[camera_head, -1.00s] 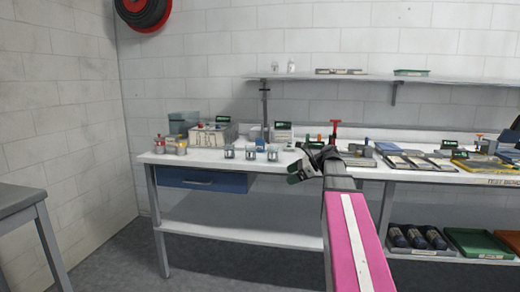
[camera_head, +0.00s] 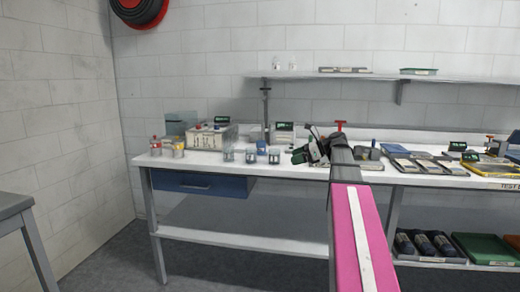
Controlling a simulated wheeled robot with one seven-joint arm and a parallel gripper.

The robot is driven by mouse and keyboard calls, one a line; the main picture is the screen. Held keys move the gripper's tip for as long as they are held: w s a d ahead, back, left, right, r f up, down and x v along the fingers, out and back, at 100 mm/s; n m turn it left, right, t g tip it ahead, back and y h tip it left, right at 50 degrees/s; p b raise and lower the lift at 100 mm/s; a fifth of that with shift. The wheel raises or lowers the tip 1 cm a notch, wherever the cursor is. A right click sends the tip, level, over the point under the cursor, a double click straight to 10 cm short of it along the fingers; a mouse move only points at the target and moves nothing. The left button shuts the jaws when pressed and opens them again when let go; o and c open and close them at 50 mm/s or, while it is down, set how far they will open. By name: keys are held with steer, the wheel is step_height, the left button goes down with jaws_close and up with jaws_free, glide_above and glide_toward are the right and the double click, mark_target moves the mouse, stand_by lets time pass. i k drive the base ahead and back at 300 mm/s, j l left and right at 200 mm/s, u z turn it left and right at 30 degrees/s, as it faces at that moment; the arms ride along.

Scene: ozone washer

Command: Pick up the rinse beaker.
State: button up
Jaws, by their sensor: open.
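Several small clear beakers with bluish labels stand in a row on the white bench, among them one at the left (camera_head: 228,155), one in the middle (camera_head: 251,156) and one at the right (camera_head: 274,156). I cannot read the labels, so I cannot tell which one is the rinse beaker. My gripper (camera_head: 303,155) is at the end of my arm, to the right of the row and apart from it. Its jaws are open and appear empty.
Trays (camera_head: 425,165) cover the right bench. The front left bench strip is clear.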

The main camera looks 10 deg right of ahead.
mark_target(261, 145)
steer(key=i, duration=1.25)
